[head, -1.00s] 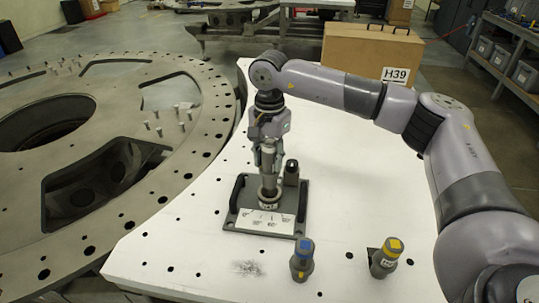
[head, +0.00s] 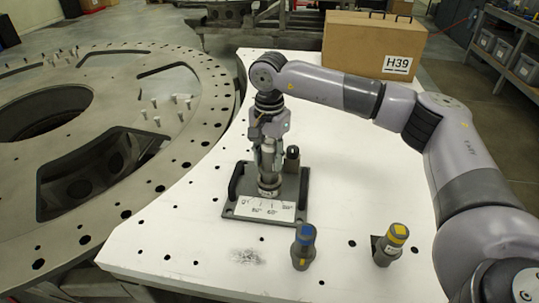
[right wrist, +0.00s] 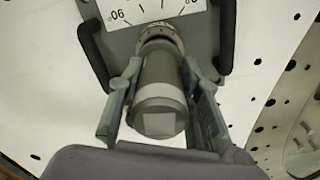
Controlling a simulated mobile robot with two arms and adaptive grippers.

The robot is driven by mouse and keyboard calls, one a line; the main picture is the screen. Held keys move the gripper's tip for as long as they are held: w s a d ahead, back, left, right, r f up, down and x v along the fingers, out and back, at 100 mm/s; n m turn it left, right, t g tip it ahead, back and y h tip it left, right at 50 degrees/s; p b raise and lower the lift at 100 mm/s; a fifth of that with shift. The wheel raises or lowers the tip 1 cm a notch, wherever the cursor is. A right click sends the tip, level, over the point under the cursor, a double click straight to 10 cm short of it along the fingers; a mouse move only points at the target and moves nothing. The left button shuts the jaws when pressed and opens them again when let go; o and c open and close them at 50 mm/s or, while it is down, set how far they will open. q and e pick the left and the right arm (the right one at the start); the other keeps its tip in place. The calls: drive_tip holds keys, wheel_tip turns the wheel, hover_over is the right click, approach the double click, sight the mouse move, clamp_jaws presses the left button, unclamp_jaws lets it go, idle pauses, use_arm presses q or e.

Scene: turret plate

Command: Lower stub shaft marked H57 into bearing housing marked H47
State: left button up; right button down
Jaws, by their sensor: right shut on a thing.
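My right gripper (head: 268,158) is shut on a grey stub shaft (right wrist: 160,88), which it holds close to upright over the fixture plate. The shaft also shows in the head view (head: 269,155). It has a pale band and a small square on its end. Its lower end meets a round, ring-shaped bearing housing (right wrist: 158,34) on the plate; the housing also shows in the head view (head: 269,188). How deep the shaft sits in it, I cannot tell. I cannot read H57 or H47. My left gripper is out of view.
The dark plate (head: 236,211) has two black handles and a white angle scale. A dark-topped post (head: 292,158) stands just right of the gripper. A blue-topped part (head: 304,247) and yellow-topped part (head: 390,245) stand nearer. A box marked H39 (head: 352,42) is behind.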

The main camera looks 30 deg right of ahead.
drive_tip(key=shift+f+b, duration=0.85)
drive_tip(key=shift+f, duration=0.4)
drive_tip(key=c, duration=1.2)
unclamp_jaws()
drive_tip(key=shift+o, duration=0.6)
drive_tip(key=shift+f, duration=0.1)
wheel_tip(320, 180, up, 12)
drive_tip(key=shift+r, duration=0.1)
